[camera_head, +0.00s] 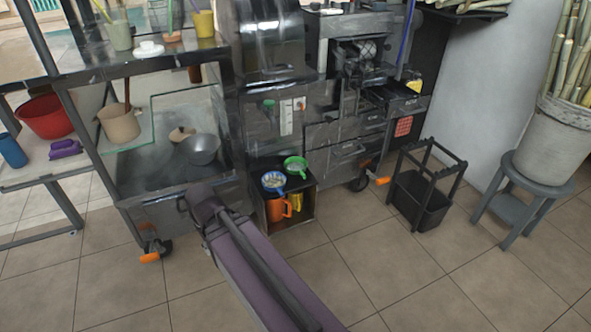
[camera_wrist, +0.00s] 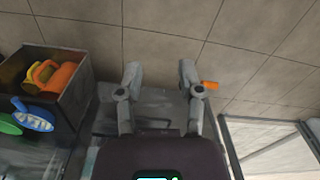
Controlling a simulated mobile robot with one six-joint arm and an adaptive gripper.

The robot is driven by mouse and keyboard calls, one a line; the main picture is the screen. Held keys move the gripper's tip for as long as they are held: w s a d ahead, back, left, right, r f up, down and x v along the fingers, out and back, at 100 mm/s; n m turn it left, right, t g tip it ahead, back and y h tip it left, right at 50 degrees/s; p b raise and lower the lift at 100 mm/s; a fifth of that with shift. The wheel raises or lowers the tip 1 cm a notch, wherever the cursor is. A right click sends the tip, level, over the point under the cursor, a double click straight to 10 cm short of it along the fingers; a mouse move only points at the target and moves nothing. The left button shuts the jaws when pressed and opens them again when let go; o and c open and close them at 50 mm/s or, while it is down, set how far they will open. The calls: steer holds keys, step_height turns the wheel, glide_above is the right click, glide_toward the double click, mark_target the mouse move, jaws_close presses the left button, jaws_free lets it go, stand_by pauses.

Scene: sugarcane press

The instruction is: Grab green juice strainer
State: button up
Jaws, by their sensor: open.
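The green juice strainer (camera_head: 295,166) lies on top of a small dark open-fronted box, at the back right in the head view. Its rim shows at the left edge of the wrist view (camera_wrist: 9,124), partly cut off. A blue strainer (camera_head: 274,181) sits beside it, nearer the front; it also shows in the wrist view (camera_wrist: 34,114). My gripper (camera_wrist: 160,72) is open and empty, its two fingers apart. It is well away from the green strainer, which lies to its left in the wrist view. In the head view my arm ends left of the box, with the fingers not clearly visible.
The box (camera_head: 315,212) holds an orange jug (camera_head: 277,210) and something yellow. A glass-sided cart with a grey bowl (camera_head: 200,149) stands left of it, the press (camera_head: 350,100) behind. A black bin frame (camera_head: 423,200) and a stool (camera_head: 520,192) stand right. The tiled floor in front is clear.

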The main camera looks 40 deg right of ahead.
mark_target(298, 169)
steer(key=w+d+f+m+t+y+b, duration=0.1)
steer(key=w+d+m+y+b, duration=0.1)
steer(key=w+d+m, duration=0.4)
steer(key=w+d+f+m+t+y+b, duration=0.1)
steer(key=d+m+t+y+b, duration=0.15)
steer(key=d+m, duration=0.45)
steer(key=w+d+f+m+t+y+b, duration=0.1)
steer(key=w+d+f+m+y+b, duration=0.2)
steer(key=d, duration=0.6)
steer(key=s+d+r+m+t+b, duration=0.1)
steer(key=d+r+m+t+b, duration=0.1)
steer(key=d+m, duration=0.5)
steer(key=s+d+r+m+t+b, duration=0.1)
steer(key=d+m+t, duration=0.4)
steer(key=d, duration=1.5)
steer(key=shift+r+m+b, duration=0.5)
steer(key=shift+m+b, duration=0.4)
steer(key=shift+b, duration=0.1)
steer(key=shift+a, duration=0.1)
steer(key=shift+b+x, duration=1.65)
steer(key=shift+x, duration=2.65)
steer(key=shift+f, duration=0.15)
